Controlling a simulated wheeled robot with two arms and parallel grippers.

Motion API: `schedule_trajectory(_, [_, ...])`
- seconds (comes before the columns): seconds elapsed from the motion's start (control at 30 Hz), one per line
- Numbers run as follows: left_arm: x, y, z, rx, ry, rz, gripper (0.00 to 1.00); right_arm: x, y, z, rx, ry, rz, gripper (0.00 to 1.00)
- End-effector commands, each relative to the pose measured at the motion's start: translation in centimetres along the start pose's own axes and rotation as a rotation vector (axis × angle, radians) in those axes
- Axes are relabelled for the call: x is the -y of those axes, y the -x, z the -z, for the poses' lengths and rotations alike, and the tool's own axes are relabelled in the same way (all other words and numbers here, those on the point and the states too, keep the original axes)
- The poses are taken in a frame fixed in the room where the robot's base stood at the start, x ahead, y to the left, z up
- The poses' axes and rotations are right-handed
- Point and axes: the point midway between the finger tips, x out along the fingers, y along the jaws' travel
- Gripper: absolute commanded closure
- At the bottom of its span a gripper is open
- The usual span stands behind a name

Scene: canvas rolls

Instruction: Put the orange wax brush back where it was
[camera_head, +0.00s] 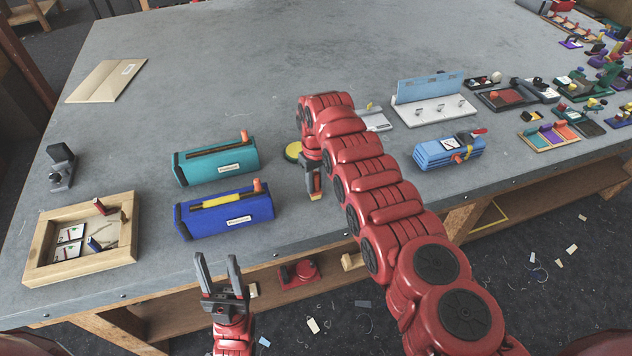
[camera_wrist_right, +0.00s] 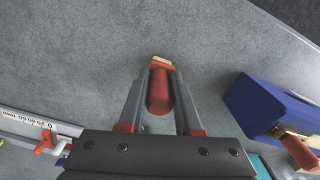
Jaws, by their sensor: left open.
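My right gripper (camera_head: 313,190) is above the grey table's front area, to the right of the blue canvas roll (camera_head: 226,214). In the right wrist view its fingers (camera_wrist_right: 161,85) are shut on the orange wax brush (camera_wrist_right: 159,92), whose pale tip points away from the wrist. In the head view the brush is mostly hidden by the fingers. The blue roll also shows in the wrist view (camera_wrist_right: 262,104), apart from the brush. A teal roll (camera_head: 215,163) lies behind the blue one. Both rolls carry orange-ended tools. My left gripper (camera_head: 217,262) is open and empty at the table's front edge.
A wooden tray (camera_head: 50,270) with small tools lies at left. A light blue roll (camera_head: 437,155) and a white rack (camera_head: 430,112) stand to the right. The table's back middle is clear.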

Motion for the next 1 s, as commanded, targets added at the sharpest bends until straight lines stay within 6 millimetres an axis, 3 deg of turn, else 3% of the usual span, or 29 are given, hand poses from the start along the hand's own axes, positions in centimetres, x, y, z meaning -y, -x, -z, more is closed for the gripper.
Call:
schedule_trajectory(0.03, [0.0,0.0,0.0,0.000,0.000,0.000,0.50,0.0,0.0,0.0,0.000,0.000,0.000,0.57])
schedule_trajectory(0.13, [0.0,0.0,0.0,0.000,0.000,0.000,0.50,0.0,0.0,0.0,0.000,0.000,0.000,0.39])
schedule_trajectory(0.57, [0.0,-0.1,0.0,0.000,0.000,0.000,0.50,-0.1,0.8,0.1,-0.002,0.000,-0.001,0.39])
schedule_trajectory(0.77, [0.0,0.8,-0.1,0.000,0.000,0.000,0.50,0.0,3.8,0.2,-0.006,0.000,-0.001,0.39])
schedule_trajectory(1.0, [-0.1,2.6,-0.4,0.000,0.000,0.000,0.50,0.0,9.8,0.1,-0.005,0.001,-0.003,0.39])
